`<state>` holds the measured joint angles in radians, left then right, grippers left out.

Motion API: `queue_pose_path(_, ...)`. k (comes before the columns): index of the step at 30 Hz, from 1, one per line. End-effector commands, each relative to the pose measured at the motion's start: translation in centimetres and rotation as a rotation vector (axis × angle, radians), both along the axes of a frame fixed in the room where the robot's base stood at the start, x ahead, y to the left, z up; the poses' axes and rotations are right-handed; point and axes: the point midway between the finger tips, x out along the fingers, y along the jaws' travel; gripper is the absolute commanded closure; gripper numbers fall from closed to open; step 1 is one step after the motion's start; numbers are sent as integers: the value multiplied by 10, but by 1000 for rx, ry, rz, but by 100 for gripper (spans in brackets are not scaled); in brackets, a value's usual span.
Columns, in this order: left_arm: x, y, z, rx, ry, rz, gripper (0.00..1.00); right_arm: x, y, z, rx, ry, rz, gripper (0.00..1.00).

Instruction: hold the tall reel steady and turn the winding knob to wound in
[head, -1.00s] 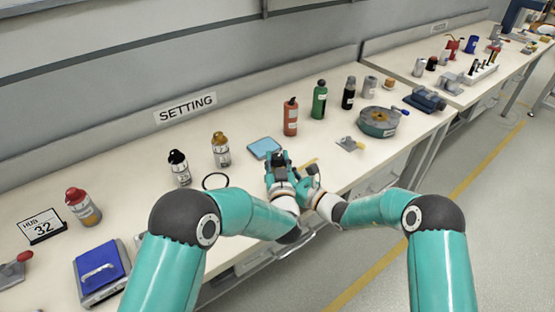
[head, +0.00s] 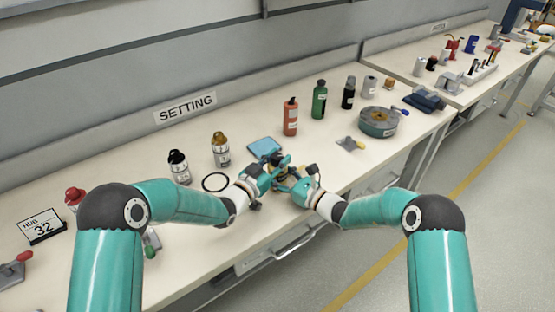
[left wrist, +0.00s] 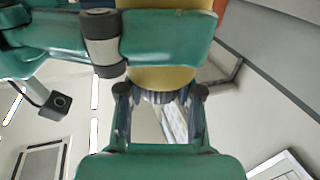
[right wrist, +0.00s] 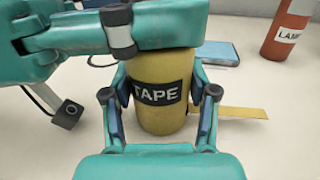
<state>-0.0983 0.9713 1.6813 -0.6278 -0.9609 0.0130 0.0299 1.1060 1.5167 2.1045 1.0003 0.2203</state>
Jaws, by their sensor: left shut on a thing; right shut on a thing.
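The tall reel is a yellow cylinder (right wrist: 160,115) labelled TAPE, with a yellow tape end sticking out to the right in the right wrist view. My right gripper (right wrist: 160,100) is shut around its body, a finger on each side. My left gripper (left wrist: 160,95) is shut on the dark ribbed winding knob (left wrist: 158,97), against the yellow reel body (left wrist: 160,78). In the head view my left gripper (head: 277,168) and my right gripper (head: 290,180) meet at the bench's front part and mostly hide the reel. The knob's marking is not readable.
Bottles stand behind, including a red one (head: 290,117) and a green one (head: 319,100). A round grey-green device (head: 378,122) sits to the right.

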Motion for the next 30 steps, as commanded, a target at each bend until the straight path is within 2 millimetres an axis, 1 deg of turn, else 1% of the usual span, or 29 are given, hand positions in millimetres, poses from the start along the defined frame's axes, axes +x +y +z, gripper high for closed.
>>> queue_pose_path(1, 3, 4, 1, -2, -7, -35, 100, -1, 1, 0, 0, 0, 4, 84)
queue_pose_path(15, 3, 2, 1, -7, -16, -466, 100, -2, 2, -1, 1, 2, 5, 84)
queue_pose_path(24, 3, 1, 1, -15, -17, -645, 100, -2, 2, -1, 1, 2, 6, 84)
queue_pose_path(30, 3, 1, 2, -17, -17, -718, 100, -2, 2, -2, 0, 3, 8, 84)
